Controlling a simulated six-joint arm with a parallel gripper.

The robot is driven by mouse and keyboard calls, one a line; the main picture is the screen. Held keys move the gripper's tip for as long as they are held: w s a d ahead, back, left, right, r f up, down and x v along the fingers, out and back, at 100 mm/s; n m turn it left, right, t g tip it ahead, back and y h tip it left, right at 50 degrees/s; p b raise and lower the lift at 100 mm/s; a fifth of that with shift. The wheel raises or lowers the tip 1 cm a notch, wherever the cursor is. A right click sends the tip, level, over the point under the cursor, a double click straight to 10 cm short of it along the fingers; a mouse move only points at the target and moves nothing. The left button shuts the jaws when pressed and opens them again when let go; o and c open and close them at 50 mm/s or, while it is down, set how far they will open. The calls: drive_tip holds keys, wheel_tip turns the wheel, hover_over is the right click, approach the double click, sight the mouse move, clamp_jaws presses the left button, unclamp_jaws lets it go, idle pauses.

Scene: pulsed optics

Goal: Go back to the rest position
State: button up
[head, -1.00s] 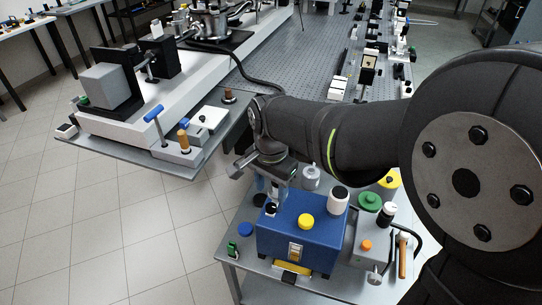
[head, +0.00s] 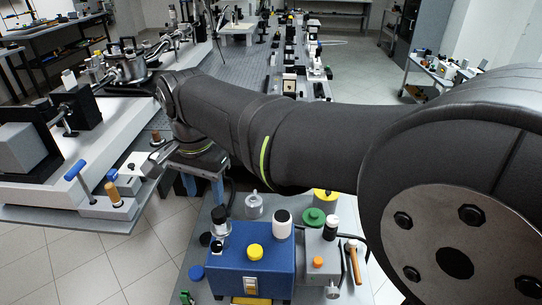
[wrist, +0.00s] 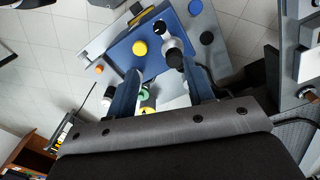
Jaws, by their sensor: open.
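My gripper (head: 205,190) hangs above the back left of the small cart, its two fingers pointing down. It also shows in the wrist view (wrist: 161,68), where the fingers are spread apart and nothing is clamped between them.
The optical bench, with a blue-handled tool (head: 78,172) on its near end, lies close to the left of my gripper. A grey box (head: 322,250), a hammer (head: 354,262) and a green round piece (head: 313,217) share the cart. Floor is open at left front.

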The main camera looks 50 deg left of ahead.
sight(216, 244)
drive_tip(key=shift+f, duration=0.1)
wheel_tip(216, 244, down, 17)
drive_tip(key=shift+f, duration=0.2)
idle(0.6)
drive_tip(key=shift+r, duration=0.15)
